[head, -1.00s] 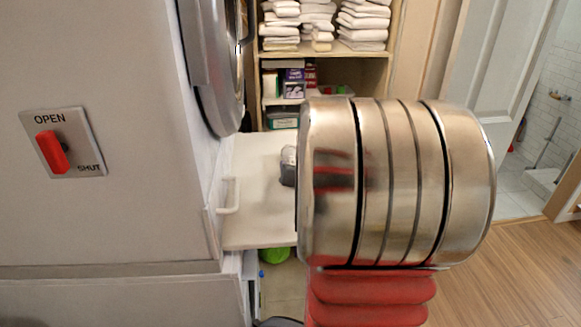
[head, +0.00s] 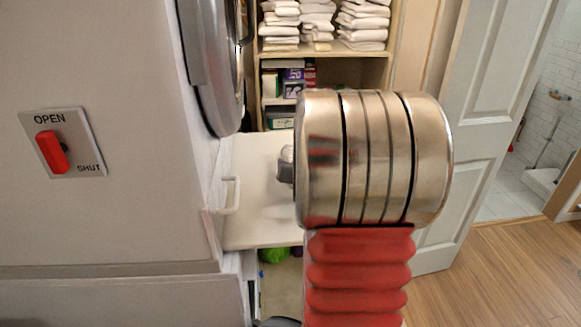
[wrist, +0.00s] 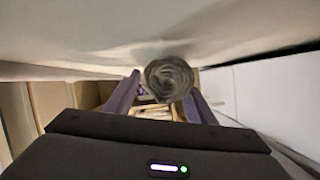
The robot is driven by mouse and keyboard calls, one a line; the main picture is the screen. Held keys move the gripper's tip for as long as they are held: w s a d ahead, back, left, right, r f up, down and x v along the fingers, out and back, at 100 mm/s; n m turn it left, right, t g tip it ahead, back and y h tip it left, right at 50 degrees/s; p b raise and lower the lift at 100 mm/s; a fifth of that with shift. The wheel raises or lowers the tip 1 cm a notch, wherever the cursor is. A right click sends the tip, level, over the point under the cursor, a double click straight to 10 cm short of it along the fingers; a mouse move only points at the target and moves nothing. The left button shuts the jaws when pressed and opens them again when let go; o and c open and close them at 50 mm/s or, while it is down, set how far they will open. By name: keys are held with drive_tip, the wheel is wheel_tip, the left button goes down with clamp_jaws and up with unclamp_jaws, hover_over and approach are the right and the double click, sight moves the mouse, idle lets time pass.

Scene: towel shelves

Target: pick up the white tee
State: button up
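I cannot pick out a white tee for certain. Stacks of folded white cloth (head: 363,25) stand on the upper shelf at the back in the head view; which of them is a tee, I cannot tell. In the wrist view my gripper (wrist: 163,82) has two purple fingers standing apart. A round, grey, ringed thing (wrist: 168,75) shows between or just beyond their tips, with a small gap to the left finger. No cloth is visible between the fingers. In the head view my arm hides most of the area ahead.
A white board (head: 262,215) with a handle juts out before the shelves. A small dark grey thing (head: 286,166) shows above it, partly hidden by my arm. A white door (head: 480,130) and wooden floor (head: 500,265) lie right.

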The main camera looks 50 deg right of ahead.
drive_tip(key=c, duration=0.9)
drive_tip(key=shift+r, duration=5.05)
